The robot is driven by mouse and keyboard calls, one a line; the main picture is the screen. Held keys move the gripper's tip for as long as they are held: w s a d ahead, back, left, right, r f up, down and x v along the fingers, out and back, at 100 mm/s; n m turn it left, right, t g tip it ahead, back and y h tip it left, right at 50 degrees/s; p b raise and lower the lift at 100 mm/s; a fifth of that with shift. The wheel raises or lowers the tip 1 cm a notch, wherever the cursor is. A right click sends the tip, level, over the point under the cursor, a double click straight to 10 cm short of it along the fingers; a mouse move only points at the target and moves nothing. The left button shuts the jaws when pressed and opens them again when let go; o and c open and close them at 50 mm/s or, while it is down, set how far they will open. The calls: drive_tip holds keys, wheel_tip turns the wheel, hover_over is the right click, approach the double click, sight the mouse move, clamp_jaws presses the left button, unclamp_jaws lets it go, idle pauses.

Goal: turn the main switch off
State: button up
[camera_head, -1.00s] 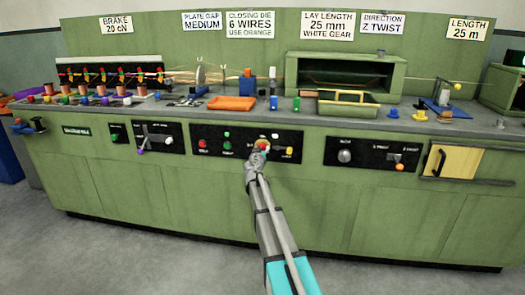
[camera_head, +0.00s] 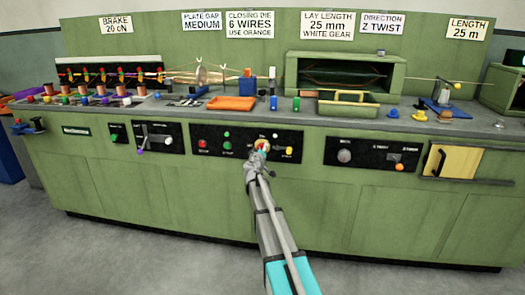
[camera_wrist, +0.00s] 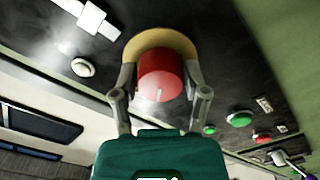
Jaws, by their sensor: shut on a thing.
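The main switch is a red round knob (camera_wrist: 160,78) on a yellow backing ring (camera_wrist: 160,42), set in a dark panel. A white mark shows on the knob near its lower edge in the wrist view. My gripper (camera_wrist: 161,82) has one finger on each side of the knob and is shut on it. In the head view my gripper (camera_head: 261,151) reaches the middle panel (camera_head: 238,134) and hides most of the switch.
A white round lamp or button (camera_wrist: 83,67) sits beside the switch. Green (camera_head: 227,145) and red (camera_head: 203,143) buttons are to the left on the same panel, and a yellow one (camera_head: 289,150) is to the right. The floor before the green cabinet (camera_head: 130,185) is clear.

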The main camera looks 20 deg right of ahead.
drive_tip(key=n, duration=0.5)
drive_tip(key=shift+s+d+n, duration=0.1)
drive_tip(key=shift+s+n, duration=0.1)
drive_tip(key=shift+n, duration=0.1)
drive_tip(key=n, duration=0.5)
drive_tip(key=shift+n, duration=0.3)
drive_tip(key=o, duration=1)
drive_tip(key=shift+o, duration=0.7)
drive_tip(key=shift+w, duration=0.1)
